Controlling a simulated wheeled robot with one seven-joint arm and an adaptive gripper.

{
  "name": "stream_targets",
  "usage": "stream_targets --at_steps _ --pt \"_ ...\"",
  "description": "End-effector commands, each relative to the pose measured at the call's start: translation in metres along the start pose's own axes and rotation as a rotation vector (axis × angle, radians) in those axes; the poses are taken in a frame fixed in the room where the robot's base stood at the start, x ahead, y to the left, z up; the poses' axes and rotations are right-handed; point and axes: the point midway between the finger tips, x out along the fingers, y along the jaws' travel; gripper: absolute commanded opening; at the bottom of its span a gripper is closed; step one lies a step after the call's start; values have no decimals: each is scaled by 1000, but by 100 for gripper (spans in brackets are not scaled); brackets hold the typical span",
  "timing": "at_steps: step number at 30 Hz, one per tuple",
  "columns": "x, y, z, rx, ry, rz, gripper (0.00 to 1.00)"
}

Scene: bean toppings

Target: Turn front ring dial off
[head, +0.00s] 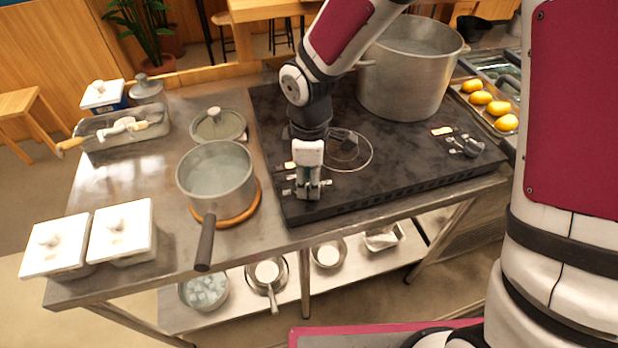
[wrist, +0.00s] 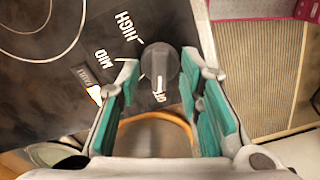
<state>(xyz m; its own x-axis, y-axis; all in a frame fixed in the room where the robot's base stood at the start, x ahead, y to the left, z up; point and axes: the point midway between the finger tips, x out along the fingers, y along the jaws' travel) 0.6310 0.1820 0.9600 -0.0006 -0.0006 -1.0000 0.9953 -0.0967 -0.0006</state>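In the head view my gripper (head: 308,190) points down at the front left of the black stove (head: 400,172) and hides most of this dial. The ring (head: 348,151) behind it is empty.
A large pot (head: 408,80) stands at the stove's back. Another dial (head: 470,146) is at the right. A saucepan (head: 216,180) sits on a wooden trivet left of the stove, its handle pointing forward. White-lidded containers (head: 121,230) stand at the table's front left.

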Motion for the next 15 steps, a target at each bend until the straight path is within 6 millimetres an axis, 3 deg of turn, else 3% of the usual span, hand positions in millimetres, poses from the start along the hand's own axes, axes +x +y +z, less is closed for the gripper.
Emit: stream_targets --at_steps 5,15 --pt "-24 1 0 2 3 6 33" --pt "-91 1 0 1 2 6 33"
